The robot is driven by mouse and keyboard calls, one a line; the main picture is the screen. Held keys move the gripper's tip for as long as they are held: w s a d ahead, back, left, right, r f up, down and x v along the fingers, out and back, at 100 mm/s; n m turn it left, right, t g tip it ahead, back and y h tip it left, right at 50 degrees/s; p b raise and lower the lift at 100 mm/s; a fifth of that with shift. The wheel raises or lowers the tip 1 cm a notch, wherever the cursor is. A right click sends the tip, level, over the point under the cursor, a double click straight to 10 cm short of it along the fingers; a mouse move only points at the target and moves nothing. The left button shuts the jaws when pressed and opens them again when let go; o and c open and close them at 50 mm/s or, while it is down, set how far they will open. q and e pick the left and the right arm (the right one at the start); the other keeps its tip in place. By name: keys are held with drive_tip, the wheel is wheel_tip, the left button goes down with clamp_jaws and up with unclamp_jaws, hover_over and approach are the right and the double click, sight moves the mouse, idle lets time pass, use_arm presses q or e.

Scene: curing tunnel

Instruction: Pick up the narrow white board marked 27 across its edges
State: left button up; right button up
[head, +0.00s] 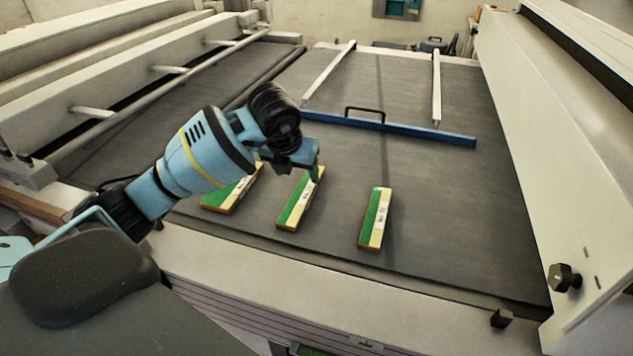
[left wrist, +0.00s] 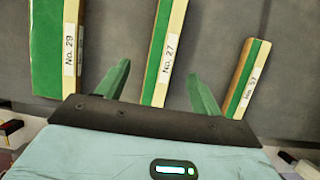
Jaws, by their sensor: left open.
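The narrow board marked No. 27 (left wrist: 164,55) has a green strip, a pale cream strip and a white label. It lies on the dark belt as the middle of three boards, and in the head view (head: 291,211) its far end is partly hidden by my left gripper (head: 305,172). In the left wrist view my left gripper (left wrist: 160,72) is open, one green finger on each side of this board, apart from it. Whether the fingertips are down at board height I cannot tell. My right gripper is not in view.
A wider board marked No. 29 (left wrist: 48,50) lies left; in the head view it is partly behind my arm (head: 222,201). A narrow board (left wrist: 241,72) with a label like No. 37 lies right (head: 371,222). A blue bar (head: 400,129) crosses the belt behind; the belt's right side is clear.

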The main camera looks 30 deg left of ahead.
sight(303, 191)
use_arm(q)
drive_tip(key=shift+s+r, duration=0.1)
drive_tip(key=shift+s, duration=0.1)
drive_tip(key=shift+f, duration=0.5)
drive_tip(key=shift+x, duration=0.8)
drive_tip(key=shift+w+f, duration=0.1)
drive_tip(key=shift+w, duration=0.1)
drive_tip(key=x, duration=0.5)
drive_tip(key=shift+w+d, duration=0.1)
drive_tip(key=shift+d, duration=0.1)
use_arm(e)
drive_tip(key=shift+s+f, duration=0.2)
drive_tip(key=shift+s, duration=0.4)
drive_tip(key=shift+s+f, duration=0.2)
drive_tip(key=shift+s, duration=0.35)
